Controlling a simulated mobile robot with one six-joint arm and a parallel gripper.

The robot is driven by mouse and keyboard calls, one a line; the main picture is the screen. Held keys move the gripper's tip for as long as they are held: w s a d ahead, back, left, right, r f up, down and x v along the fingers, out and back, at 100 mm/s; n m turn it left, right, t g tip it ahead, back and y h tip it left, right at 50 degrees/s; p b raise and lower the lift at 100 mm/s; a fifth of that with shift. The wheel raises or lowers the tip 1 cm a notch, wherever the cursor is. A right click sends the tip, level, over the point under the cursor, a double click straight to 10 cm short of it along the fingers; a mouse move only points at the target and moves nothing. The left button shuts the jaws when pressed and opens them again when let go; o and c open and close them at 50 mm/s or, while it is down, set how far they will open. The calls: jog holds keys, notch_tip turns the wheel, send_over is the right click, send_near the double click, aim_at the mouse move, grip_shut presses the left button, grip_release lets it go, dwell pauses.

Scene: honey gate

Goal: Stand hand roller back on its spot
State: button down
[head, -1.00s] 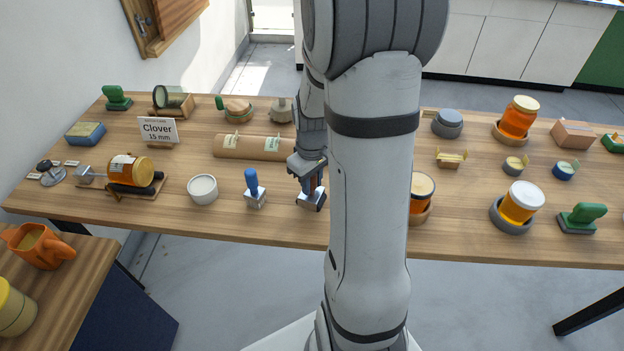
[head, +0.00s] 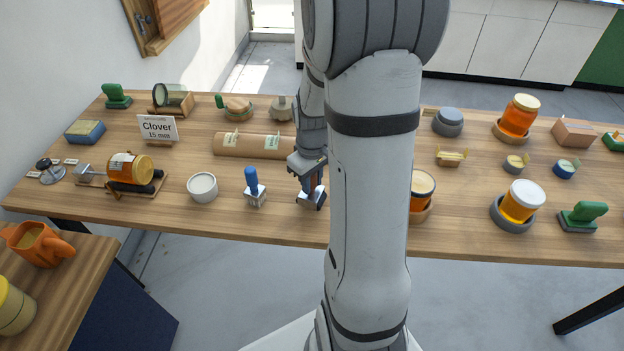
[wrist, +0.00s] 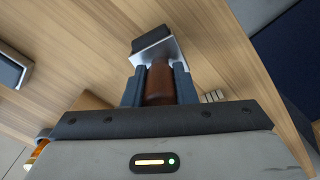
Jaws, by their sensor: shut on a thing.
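My gripper (head: 310,183) is shut on the brown handle of the hand roller (head: 313,198), over the front part of the table, left of my arm. In the wrist view my gripper (wrist: 160,82) has a dark finger on each side of the handle. The hand roller (wrist: 153,45) also shows there, with a pale metal frame and a dark roller beyond the fingers. It is at or just above the tabletop; I cannot tell whether it touches. I cannot make out its spot.
A blue-handled tool (head: 254,190) stands close to the left, and a white bowl (head: 203,187) beyond it. A brown cardboard-like roll (head: 253,146) lies behind. A honey jar (head: 422,190) is right of my arm. Bare wood lies along the front edge.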

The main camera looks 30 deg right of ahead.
jog(key=shift+f+b, duration=0.6)
jog(key=shift+f, duration=0.2)
jog(key=c, duration=1.1)
grip_release()
jog(key=shift+r, duration=0.1)
jog(key=shift+r+p, duration=3)
jog(key=shift+r, duration=0.95)
